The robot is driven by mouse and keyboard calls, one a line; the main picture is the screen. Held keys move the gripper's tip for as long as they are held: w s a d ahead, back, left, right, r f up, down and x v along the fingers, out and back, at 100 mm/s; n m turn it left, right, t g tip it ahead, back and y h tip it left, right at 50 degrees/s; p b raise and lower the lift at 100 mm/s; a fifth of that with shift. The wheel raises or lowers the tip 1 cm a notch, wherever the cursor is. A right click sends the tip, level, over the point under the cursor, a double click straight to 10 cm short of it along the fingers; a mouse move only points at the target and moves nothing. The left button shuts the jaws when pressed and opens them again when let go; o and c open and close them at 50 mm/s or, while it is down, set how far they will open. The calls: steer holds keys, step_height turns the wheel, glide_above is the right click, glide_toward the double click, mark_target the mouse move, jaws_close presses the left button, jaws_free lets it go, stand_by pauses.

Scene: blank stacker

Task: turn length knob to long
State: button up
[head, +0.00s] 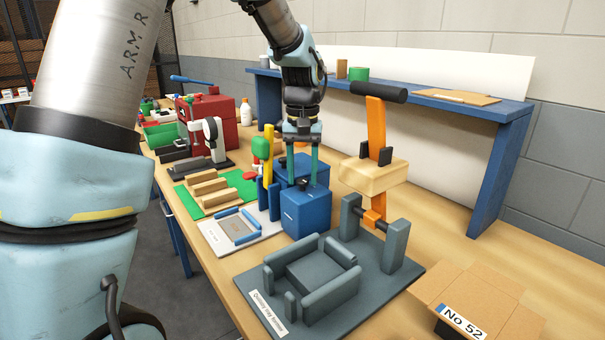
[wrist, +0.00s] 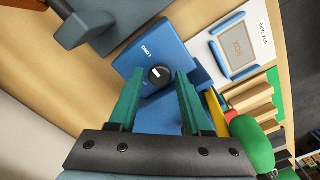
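The blue stacker (head: 306,211) stands on the wooden bench and also shows in the wrist view (wrist: 180,48). A round black length knob (wrist: 159,75) with a pale mark sits on its top face. White lettering that looks like LONG is on the face beyond the knob; another label is not readable. My gripper (head: 300,182) points down over the stacker. In the wrist view its teal fingers (wrist: 160,73) are open, one each side of the knob, with a gap visible on both sides. The knob is small and dark between the fingers in the head view.
A grey lever press (head: 393,245) with an orange handle stands close on the right. A white tray (head: 213,237) with blue rails and a green board (head: 187,194) with wooden blocks lie left. A cardboard box (head: 480,300) is at front right. A yellow-and-green lever (head: 267,160) rises close beside my gripper.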

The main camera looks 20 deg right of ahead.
mark_target(303, 180)
step_height(303, 180, up, 11)
steer(key=b, duration=0.2)
stand_by(0.4)
steer(key=shift+f, duration=0.1)
steer(key=a+f+n, duration=0.1)
steer(key=a+f, duration=0.4)
steer(key=a, duration=0.3)
steer(key=a+f+n, duration=0.1)
steer(key=a+f, duration=0.3)
steer(key=a, duration=0.5)
steer(key=s+a+f, duration=0.4)
steer(key=a, duration=0.2)
steer(key=s+a+f+n+t, duration=0.1)
steer(key=s+a+f, duration=0.2)
steer(key=a, duration=0.3)
steer(key=shift+s+a+f+n+t, duration=0.25)
steer(key=shift+s+f+n+t, duration=0.05)
steer(key=shift+s+f, duration=0.1)
